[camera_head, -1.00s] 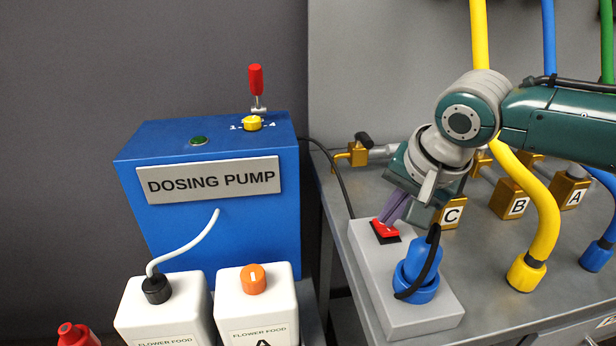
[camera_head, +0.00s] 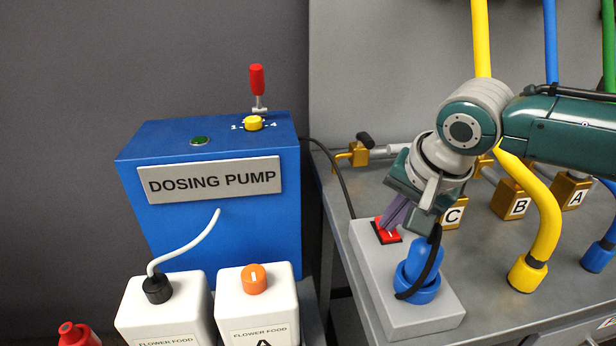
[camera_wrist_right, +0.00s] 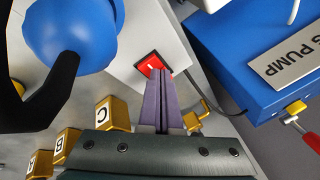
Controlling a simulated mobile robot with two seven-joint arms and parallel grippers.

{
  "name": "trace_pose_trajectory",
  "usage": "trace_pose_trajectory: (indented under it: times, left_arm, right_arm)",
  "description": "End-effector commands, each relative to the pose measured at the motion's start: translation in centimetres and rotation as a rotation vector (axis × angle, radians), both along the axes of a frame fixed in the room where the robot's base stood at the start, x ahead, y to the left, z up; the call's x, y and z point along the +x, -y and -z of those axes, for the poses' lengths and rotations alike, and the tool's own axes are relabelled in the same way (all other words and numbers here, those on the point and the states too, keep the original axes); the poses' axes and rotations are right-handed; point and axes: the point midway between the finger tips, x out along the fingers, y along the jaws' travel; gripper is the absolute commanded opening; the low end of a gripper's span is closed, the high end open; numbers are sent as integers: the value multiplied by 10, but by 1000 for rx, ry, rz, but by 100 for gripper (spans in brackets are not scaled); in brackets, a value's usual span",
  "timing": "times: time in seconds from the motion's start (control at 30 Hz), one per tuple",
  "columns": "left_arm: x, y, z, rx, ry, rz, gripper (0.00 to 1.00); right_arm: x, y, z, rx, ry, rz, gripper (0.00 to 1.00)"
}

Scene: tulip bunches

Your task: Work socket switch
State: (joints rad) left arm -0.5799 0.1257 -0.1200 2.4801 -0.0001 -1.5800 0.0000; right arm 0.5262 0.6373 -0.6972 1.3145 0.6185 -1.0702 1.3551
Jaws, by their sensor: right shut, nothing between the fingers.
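The socket switch is a red rocker (camera_head: 385,235) in a black frame on a grey socket block (camera_head: 414,310). It also shows in the right wrist view (camera_wrist_right: 151,64), with a white mark on it. My right gripper (camera_head: 385,225) is shut and empty, its purple fingertips at the switch and covering part of it. In the right wrist view the fingertips (camera_wrist_right: 157,74) are over the switch's near edge; I cannot tell whether they touch it. A blue plug (camera_head: 418,278) with a black cable sits in the socket beside the switch. My left gripper is not in view.
The blue dosing pump (camera_head: 225,235) with a green button (camera_head: 199,141), yellow knob (camera_head: 253,124) and red lever (camera_head: 257,80) stands left of the bench. White flower food containers (camera_head: 262,310) stand before it. Brass valve blocks (camera_head: 509,201) and yellow and blue hoses are at the right.

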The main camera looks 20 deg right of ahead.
Motion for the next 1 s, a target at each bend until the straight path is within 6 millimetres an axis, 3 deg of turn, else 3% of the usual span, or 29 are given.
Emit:
trace_pose_trajectory:
  times: [0.4, 0.8, 1.0]
  left_arm:
    - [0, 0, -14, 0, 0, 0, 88]
    - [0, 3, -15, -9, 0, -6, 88]
    - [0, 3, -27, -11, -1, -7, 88]
  right_arm:
    - [6, 1, -16, 1, 1, 1, 0]
    - [7, 1, -17, 1, 1, 0, 0]
    - [12, 3, -32, 0, 1, 1, 0]
